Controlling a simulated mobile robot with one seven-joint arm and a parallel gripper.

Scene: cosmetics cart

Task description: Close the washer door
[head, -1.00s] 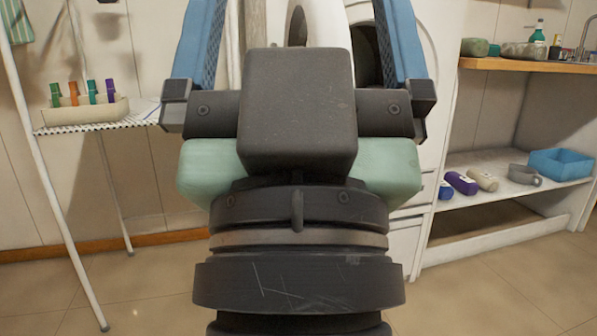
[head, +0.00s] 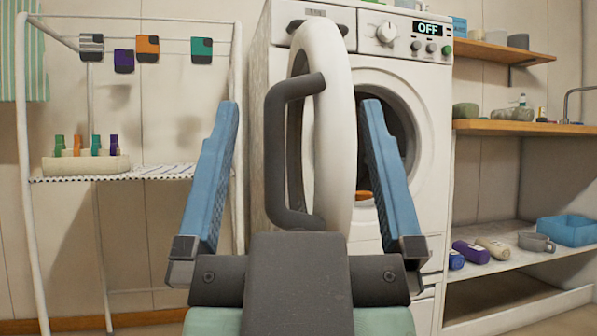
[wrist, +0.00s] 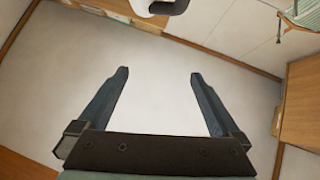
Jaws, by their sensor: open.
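The white washer (head: 420,75) stands ahead in the head view, its panel reading OFF. Its round white door (head: 335,120) stands open, swung out and seen nearly edge-on, with a dark grey handle (head: 276,150) on its left side. The dark drum opening (head: 395,125) shows to the right of the door, with something orange low in it. My gripper (head: 300,110) is open and empty, its blue fingers spread to either side of the door and handle in the picture. I see no contact.
Shelves (head: 510,258) at the right hold bottles, a grey cup and a blue bin (head: 568,230).

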